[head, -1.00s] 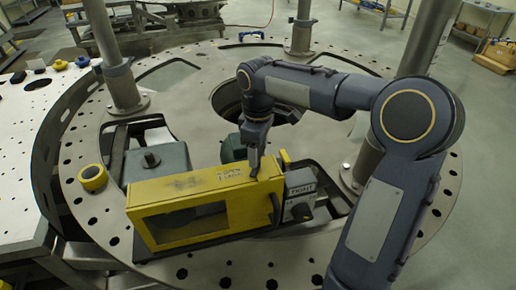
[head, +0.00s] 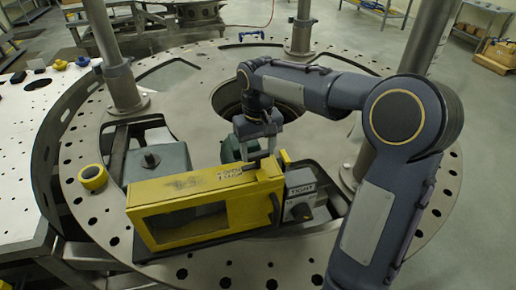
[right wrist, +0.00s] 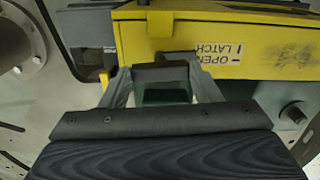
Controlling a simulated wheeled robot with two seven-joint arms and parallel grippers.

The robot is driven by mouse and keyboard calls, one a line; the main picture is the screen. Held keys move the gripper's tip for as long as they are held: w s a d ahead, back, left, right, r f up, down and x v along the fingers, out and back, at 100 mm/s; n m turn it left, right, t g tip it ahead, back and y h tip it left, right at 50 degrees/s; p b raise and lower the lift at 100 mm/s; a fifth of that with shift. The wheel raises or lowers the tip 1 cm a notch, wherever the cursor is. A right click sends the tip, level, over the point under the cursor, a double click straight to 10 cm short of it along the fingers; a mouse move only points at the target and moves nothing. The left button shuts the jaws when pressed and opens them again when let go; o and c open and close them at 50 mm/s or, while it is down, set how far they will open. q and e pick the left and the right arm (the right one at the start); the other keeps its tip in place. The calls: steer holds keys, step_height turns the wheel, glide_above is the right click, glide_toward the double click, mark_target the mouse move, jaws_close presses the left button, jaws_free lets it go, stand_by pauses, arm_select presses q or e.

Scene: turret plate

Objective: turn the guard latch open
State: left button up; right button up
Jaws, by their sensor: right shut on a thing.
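The yellow guard (head: 190,190) is a box with a window in its front, standing on the round plate. A label (head: 238,172) on its top carries the word LATCH, and it reads OPEN LATCH in the right wrist view (right wrist: 222,57). The small dark guard latch (right wrist: 176,57) lies at the guard's top edge beside the label. My right gripper (head: 259,150) is at the guard's back top edge, its two fingers shut on the latch. In the right wrist view the gripper (right wrist: 162,78) hides part of the latch. My left gripper is not in view.
A grey box marked TIGHT (head: 300,195) with a dark knob stands at the guard's right end. A green-grey block (head: 157,163) is behind its left end. A yellow ring (head: 93,177) lies on the plate (head: 185,125) at left. Metal posts rise around the plate.

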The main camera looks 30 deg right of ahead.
mark_target(258, 154)
steer(key=shift+m, duration=0.7)
steer(key=o, duration=1)
steer(key=shift+r, duration=0.1)
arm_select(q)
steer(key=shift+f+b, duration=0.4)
arm_select(e)
step_height(258, 154, up, 8)
steer(key=shift+f, duration=0.15)
steer(key=shift+s+f, duration=0.1)
